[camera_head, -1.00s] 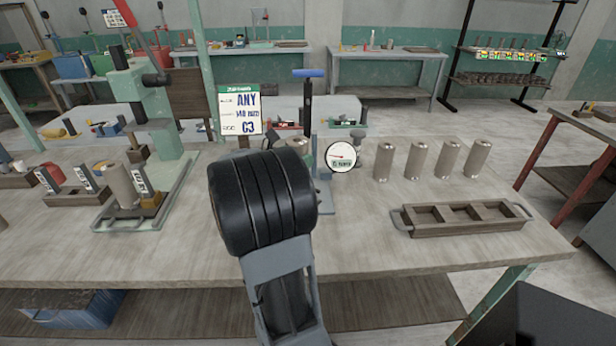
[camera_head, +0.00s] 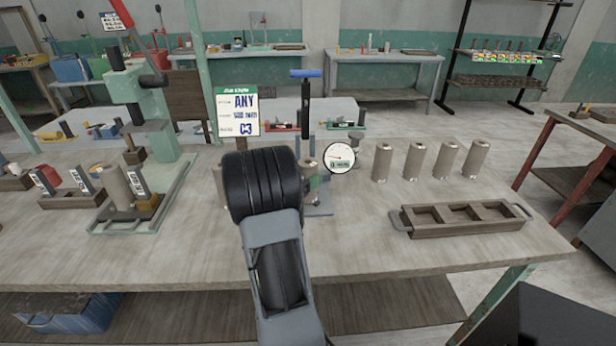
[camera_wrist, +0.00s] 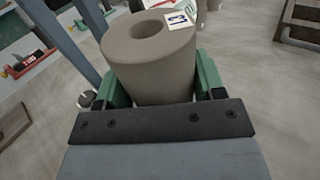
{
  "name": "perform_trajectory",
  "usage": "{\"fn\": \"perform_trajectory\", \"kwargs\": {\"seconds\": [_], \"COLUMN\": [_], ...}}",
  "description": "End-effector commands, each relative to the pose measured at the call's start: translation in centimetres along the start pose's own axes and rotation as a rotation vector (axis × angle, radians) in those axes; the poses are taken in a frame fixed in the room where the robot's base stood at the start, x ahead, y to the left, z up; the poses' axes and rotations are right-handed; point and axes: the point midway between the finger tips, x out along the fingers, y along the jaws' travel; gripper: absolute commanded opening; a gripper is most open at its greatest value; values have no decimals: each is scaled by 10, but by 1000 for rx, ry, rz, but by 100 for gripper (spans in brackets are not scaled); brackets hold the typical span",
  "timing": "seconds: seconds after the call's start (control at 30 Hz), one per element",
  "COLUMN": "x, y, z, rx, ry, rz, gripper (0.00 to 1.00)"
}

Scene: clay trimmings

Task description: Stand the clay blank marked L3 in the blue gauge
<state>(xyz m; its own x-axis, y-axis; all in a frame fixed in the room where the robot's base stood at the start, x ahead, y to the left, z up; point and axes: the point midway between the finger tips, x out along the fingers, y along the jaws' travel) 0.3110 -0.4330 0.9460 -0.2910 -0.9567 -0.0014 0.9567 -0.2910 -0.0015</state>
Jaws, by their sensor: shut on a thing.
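My gripper (camera_wrist: 160,92) is shut on a grey-brown clay blank (camera_wrist: 150,62) in the wrist view, its green fingers on either side. The blank is a cylinder with a round hole in its top and a small white label whose mark I cannot read. In the head view my dark arm hides the gripper and most of what it holds. The gauge with the blue handle (camera_head: 306,73) stands just behind and right of my arm, with a round white dial (camera_head: 340,156) and a blue-grey base (camera_head: 320,209). Its blue-grey upright (camera_wrist: 68,42) shows left of the blank in the wrist view.
Several clay blanks (camera_head: 413,161) stand in a row right of the gauge. An empty wooden tray (camera_head: 465,227) with compartments lies in front of them. A green press (camera_head: 148,105) stands at left, near small wooden blocks. A sign (camera_head: 238,112) stands behind my arm.

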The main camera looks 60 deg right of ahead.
Motion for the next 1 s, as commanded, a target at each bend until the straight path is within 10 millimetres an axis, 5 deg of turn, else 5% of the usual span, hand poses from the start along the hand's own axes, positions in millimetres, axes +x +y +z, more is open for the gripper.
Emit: {"fn": "perform_trajectory", "kwargs": {"seconds": [0.4, 0.43, 0.7, 1.0], "x": [0, 0, 0, 0], "y": [0, 0, 0, 0], "z": [-4, -4, -4, 3], "rx": [3, 1, 1, 2], "ry": [-4, -1, -1, -2], "rz": [0, 0, -1, 0], "gripper": [20, 65, 88, 88]}}
